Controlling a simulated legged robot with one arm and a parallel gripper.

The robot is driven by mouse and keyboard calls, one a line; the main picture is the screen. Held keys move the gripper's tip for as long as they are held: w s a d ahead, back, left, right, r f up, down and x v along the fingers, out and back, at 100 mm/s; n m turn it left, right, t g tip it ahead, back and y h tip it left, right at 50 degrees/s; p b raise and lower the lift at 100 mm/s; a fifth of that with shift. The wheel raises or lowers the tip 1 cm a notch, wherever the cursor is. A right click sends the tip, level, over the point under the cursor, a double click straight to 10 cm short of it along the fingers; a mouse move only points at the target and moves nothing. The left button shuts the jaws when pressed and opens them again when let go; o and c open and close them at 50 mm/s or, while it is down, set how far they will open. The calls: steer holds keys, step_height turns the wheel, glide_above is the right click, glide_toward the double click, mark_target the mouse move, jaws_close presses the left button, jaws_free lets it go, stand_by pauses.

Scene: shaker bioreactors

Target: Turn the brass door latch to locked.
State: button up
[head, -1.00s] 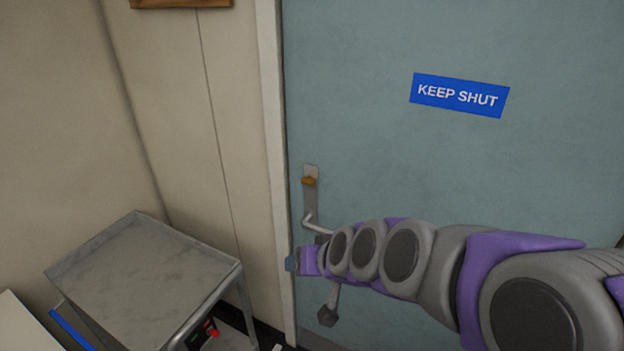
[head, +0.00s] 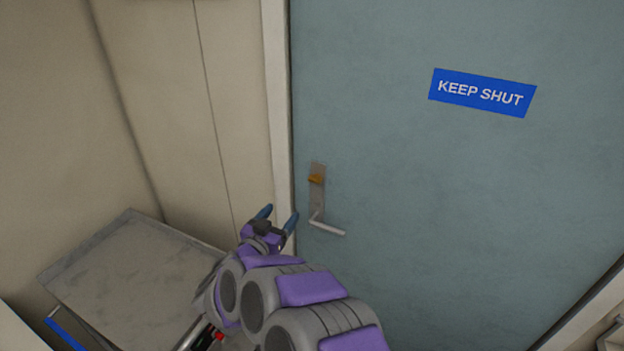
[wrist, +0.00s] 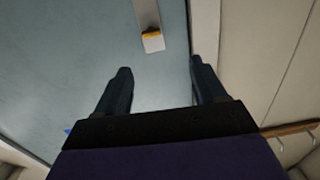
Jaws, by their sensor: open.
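The brass door latch (head: 316,179) is a small golden piece on a grey metal plate (head: 317,200) near the left edge of the blue-grey door (head: 450,180). A silver lever handle (head: 328,227) projects from the plate below it. My gripper (head: 279,213) is open and empty, to the left of the plate and a little below the latch, apart from it. In the wrist view the latch (wrist: 152,37) shows beyond the two dark fingers (wrist: 158,65), between them and closer to the right one. The exact turn of the latch is too small to tell.
A metal trolley (head: 125,275) stands at the left, partly behind my arm. A cream door frame (head: 279,110) borders the door close to my gripper. A blue "KEEP SHUT" sign (head: 482,93) is higher on the door. The door face right of the handle is clear.

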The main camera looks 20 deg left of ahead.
glide_toward(313, 180)
steer(key=w, duration=0.2)
steer(key=shift+h, duration=0.3)
steer(key=w, duration=0.2)
steer(key=w+b, duration=0.1)
steer(key=w, duration=0.1)
steer(key=w+d, duration=0.1)
steer(key=w, duration=0.1)
steer(key=shift+f, duration=0.2)
steer(key=shift+w+a+f, duration=0.1)
steer(key=shift+w+a, duration=0.45)
steer(key=shift+w, duration=0.2)
steer(key=shift+d, duration=0.55)
steer(key=shift+c, duration=0.4)
steer(key=shift+a, duration=0.25)
steer(key=c, duration=1)
